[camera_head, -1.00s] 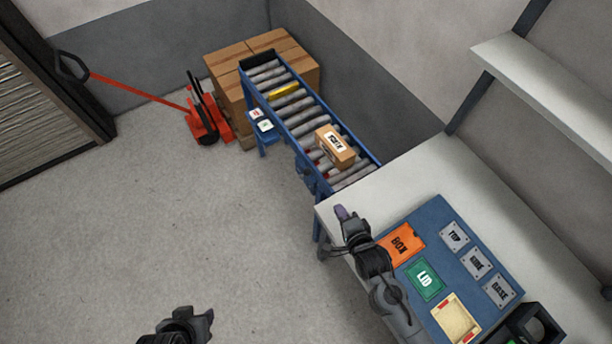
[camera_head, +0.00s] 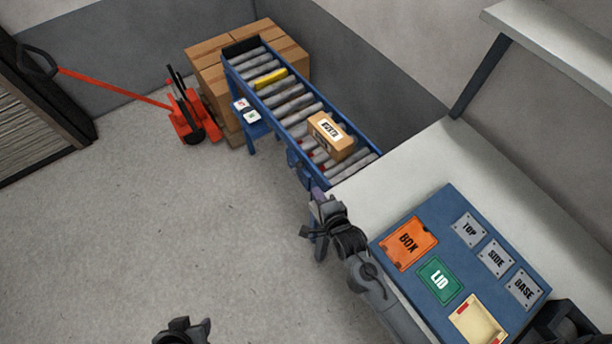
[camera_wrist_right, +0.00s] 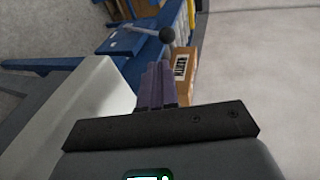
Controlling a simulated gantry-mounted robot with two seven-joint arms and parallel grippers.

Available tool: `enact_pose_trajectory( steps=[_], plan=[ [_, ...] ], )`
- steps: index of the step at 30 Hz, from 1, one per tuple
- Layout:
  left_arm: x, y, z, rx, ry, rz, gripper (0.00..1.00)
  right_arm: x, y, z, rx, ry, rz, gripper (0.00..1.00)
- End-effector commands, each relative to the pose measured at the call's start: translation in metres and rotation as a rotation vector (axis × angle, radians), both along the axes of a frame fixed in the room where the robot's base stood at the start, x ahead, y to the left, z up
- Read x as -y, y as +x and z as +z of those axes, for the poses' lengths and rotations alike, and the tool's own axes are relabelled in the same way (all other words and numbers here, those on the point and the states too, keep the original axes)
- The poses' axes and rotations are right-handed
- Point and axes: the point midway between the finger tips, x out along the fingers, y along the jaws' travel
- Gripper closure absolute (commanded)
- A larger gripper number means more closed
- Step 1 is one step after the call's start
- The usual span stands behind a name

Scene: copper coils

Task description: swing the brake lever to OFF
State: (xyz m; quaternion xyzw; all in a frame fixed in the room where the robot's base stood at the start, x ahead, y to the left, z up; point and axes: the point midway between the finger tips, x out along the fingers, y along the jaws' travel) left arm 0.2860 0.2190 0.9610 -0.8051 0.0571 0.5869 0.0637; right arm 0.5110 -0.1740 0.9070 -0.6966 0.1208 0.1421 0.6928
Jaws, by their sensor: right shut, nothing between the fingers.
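The brake lever shows in the right wrist view as a thin grey rod with a black ball knob (camera_wrist_right: 167,35), on the blue side of the conveyor; I cannot make it out in the head view. My right gripper (camera_head: 317,194) is shut and empty at the near end of the conveyor (camera_head: 293,138), by the bench's left corner. Its purple fingers (camera_wrist_right: 156,84) point toward the knob, with a gap visible in the picture. My left gripper (camera_head: 188,328) is at the bottom edge of the head view, partly cut off.
A labelled carton (camera_head: 331,136) sits on the rollers. The bench (camera_head: 400,185) carries a blue board (camera_head: 455,213) with labelled plates. A red pallet jack (camera_head: 190,118) and stacked boxes stand behind. Open floor lies left.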

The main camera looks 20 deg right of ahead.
Motion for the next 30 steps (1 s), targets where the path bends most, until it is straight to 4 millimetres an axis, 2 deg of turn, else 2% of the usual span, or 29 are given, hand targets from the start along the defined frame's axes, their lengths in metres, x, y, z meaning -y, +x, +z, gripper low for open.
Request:
enact_pose_trajectory(
  steps=[8, 22, 30],
  plan=[
    [0.002, 0.001, 0.000, 0.002, -0.009, 0.006, 0.57, 0.000, 0.008, -0.003, 0.001, -0.001, 0.000, 1.00],
    [0.001, 0.001, -0.008, 0.003, -0.003, 0.002, 0.57, -0.002, 0.071, -0.028, 0.000, -0.002, 0.001, 1.00],
    [-0.001, 0.001, -0.011, 0.003, 0.005, -0.003, 0.57, -0.003, 0.091, -0.036, 0.000, -0.001, 0.000, 1.00]
  ],
)
